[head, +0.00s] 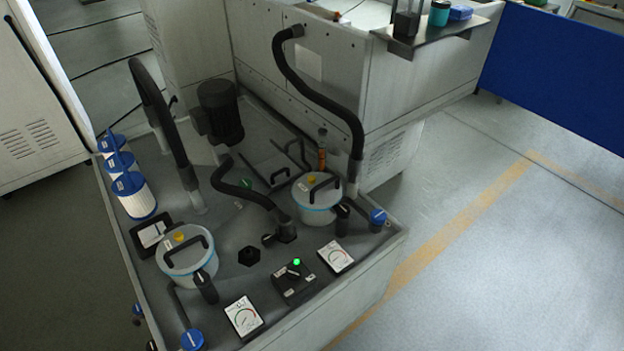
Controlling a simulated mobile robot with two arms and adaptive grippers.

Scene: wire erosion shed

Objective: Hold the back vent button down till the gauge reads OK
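Two white filter pots with black lid handles stand on the grey machine deck. The back pot (318,213) has a yellow vent button (312,178) on its lid, beside the handle, with nothing touching it. The front pot (187,262) has a similar yellow button (179,237). A square white dial gauge (336,255) lies near the back pot, and another gauge (243,315) is nearer the front. Their needles and markings are too small to read. Neither of my grippers is in view.
A black control box (294,282) with a lit green lamp sits between the gauges. Black hoses (325,92) arch over the deck near the back pot. Blue-capped valves (377,219) and white filter cartridges (134,196) stand around the edges. The floor at right is clear.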

